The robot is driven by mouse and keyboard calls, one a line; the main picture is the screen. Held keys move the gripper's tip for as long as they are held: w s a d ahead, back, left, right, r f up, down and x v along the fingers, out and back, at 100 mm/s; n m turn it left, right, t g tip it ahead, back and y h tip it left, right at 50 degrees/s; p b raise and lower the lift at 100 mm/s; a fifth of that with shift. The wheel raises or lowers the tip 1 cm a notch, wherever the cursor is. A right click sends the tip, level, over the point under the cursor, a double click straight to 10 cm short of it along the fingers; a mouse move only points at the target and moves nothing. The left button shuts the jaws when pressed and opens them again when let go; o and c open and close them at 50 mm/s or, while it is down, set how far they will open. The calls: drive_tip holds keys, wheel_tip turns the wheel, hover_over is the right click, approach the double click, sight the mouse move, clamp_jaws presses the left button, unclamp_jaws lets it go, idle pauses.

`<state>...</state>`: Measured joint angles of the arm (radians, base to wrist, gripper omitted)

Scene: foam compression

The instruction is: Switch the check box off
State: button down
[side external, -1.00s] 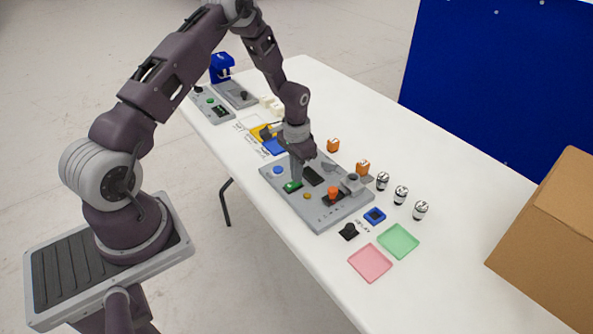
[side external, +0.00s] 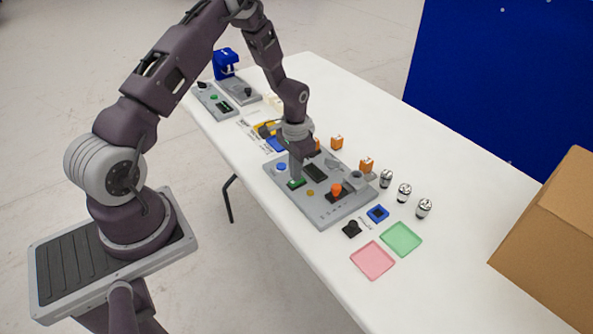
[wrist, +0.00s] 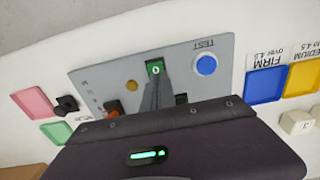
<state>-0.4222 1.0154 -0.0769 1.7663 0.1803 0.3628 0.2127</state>
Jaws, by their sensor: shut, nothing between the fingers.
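The check box is a grey panel (side external: 330,210) on the white table. It carries a small green switch (side external: 296,184) marked "0", also in the wrist view (wrist: 155,67), plus a blue button (wrist: 206,64) by the word TEST, a small yellow button (wrist: 132,86), an orange knob (side external: 336,189) and a dark display (side external: 315,172). My gripper (side external: 296,176) points down at the green switch, with its fingers together and empty. In the wrist view the fingertips (wrist: 153,82) overlap the switch's near edge. I cannot tell whether they touch it.
Orange blocks (side external: 366,164) and several silver-black cylinders (side external: 404,193) stand behind the panel. Pink (side external: 372,260) and green (side external: 402,238) trays lie to its right in the side view. Blue (wrist: 267,84) and yellow (wrist: 303,78) trays lie on the other side. A cardboard box (side external: 550,240) stands at the right.

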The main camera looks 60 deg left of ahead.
sight(292, 181)
wheel_tip(292, 181, up, 14)
idle(0.4)
drive_tip(key=f, duration=0.9)
drive_tip(key=s+f, duration=0.1)
drive_tip(key=f, duration=0.4)
drive_tip(key=shift+f, duration=0.15)
drive_tip(key=shift+s, duration=0.1)
